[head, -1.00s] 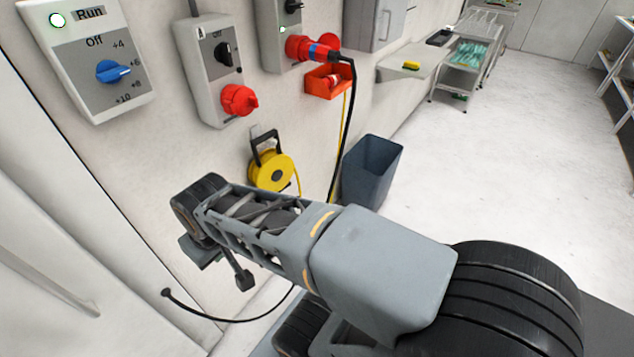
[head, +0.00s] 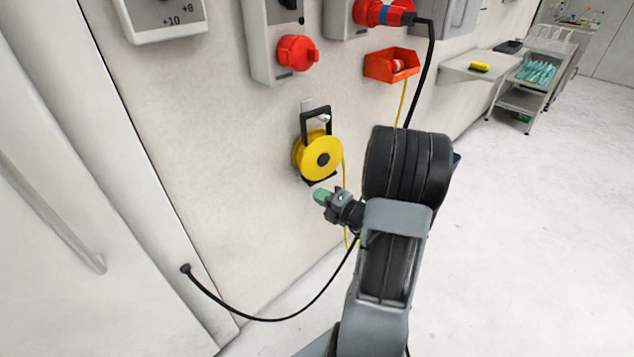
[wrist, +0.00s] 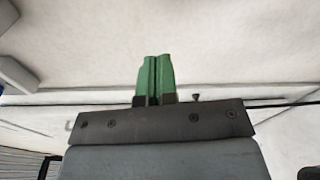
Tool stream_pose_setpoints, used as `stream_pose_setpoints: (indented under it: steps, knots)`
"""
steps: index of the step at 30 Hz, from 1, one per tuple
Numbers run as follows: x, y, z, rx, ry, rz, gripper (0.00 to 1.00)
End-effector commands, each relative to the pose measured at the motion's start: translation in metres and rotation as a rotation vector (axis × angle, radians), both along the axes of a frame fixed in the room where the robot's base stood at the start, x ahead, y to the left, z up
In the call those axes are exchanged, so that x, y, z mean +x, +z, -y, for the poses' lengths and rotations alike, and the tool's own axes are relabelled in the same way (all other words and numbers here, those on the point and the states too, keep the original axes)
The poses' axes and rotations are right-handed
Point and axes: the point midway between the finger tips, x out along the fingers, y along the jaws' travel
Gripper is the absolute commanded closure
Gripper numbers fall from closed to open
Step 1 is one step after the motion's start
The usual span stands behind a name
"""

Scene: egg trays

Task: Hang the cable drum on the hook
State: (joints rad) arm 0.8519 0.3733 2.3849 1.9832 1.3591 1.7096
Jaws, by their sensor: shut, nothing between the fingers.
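The cable drum (head: 322,157) is yellow with a dark hub and a black handle frame. It is upright against the wall in the head view. A pale hook (head: 324,118) shows within the top of its handle, and the drum appears to hang there; the exact contact is too small to tell. My gripper (head: 321,196) is just below the drum, with its green fingertips pointing toward the wall. The fingers are shut and empty; they also show side by side in the wrist view (wrist: 154,78). The drum is not visible in the wrist view.
A yellow cable (head: 404,103) runs down the wall behind my arm. A red switch (head: 297,53), a plugged red connector (head: 383,12) with black cable and an orange bin (head: 391,66) are above. A shelf (head: 473,66) is at the right.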

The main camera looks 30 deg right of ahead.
Motion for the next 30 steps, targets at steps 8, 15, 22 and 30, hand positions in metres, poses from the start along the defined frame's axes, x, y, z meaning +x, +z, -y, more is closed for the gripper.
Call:
stream_pose_setpoints:
  steps: [8,15,22,30]
  knots:
    - [0.001,-0.024,0.046,0.215,-0.196,0.014,1.00]
    - [0.042,-0.024,0.042,0.219,-0.196,0.014,1.00]
    - [0.085,-0.024,0.040,0.217,-0.197,0.014,1.00]
    - [0.112,-0.023,0.058,0.216,-0.201,0.014,1.00]
